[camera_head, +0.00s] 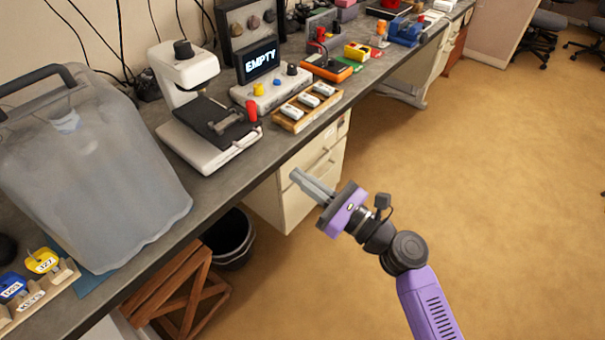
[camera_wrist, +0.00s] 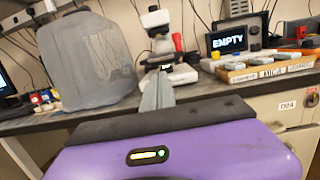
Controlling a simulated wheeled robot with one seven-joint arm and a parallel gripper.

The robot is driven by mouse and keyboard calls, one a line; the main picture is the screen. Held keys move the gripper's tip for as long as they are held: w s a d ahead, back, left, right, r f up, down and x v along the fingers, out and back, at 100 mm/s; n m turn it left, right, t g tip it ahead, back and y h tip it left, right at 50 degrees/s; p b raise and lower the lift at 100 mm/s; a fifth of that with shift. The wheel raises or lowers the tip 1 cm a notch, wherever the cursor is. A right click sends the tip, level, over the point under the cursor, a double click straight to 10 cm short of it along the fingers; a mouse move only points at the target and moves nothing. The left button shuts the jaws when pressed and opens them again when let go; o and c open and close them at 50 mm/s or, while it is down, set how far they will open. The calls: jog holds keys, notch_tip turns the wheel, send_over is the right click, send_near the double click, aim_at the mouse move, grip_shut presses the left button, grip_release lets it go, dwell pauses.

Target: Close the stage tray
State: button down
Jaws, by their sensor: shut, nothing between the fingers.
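My gripper (camera_head: 298,178) is shut and empty. It is in front of the bench, apart from the tray and to its lower right in the head view.
A large grey translucent container (camera_head: 95,165) stands left of the device. A box with an "EMPTY" screen (camera_head: 258,60) and a wooden tray of labelled blocks (camera_head: 308,105) are to the right. Below are drawers (camera_head: 300,190), a black bin (camera_head: 232,240) and a wooden crate (camera_head: 175,295).

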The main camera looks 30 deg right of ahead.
jog(key=p, duration=0.2)
send_near(237, 131)
jog(key=shift+w+a+r, duration=0.3)
jog(key=shift+w, duration=0.35)
jog(key=x, duration=0.2)
jog(key=f+b+x, duration=0.1)
jog(key=x, duration=0.4)
jog(key=shift+w+f+b, duration=0.2)
jog(key=shift+w+b, duration=0.2)
jog(key=shift+w, duration=0.1)
jog(key=shift+w+a+r, duration=0.15)
jog(key=shift+w+r, duration=0.15)
jog(key=shift+r, duration=0.05)
jog(key=shift+f, duration=0.1)
